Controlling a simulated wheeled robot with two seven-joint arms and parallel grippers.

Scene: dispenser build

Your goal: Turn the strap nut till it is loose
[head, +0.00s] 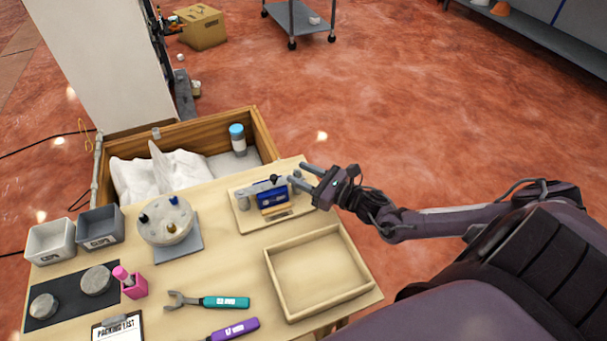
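A light wooden board (252,222) on the table carries a blue block (268,198) with a grey metal strap (258,188) across its top. A small dark knob (274,178) at the top of the strap looks like the strap nut; its detail is too small to tell. My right gripper (297,174) comes in from the right, at the right end of this assembly. Its two grey fingers are apart, with nothing seen between them. The lower fingertip is close to the dark knob; I cannot tell whether they touch. My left gripper is out of view.
An empty wooden tray (272,272) lies in front of the board. Left of it are a round disc with knobs (165,232), two grey bins (100,238), a teal-handled wrench (222,302) and a purple-handled tool (235,329). A wooden crate (264,140) stands behind the table.

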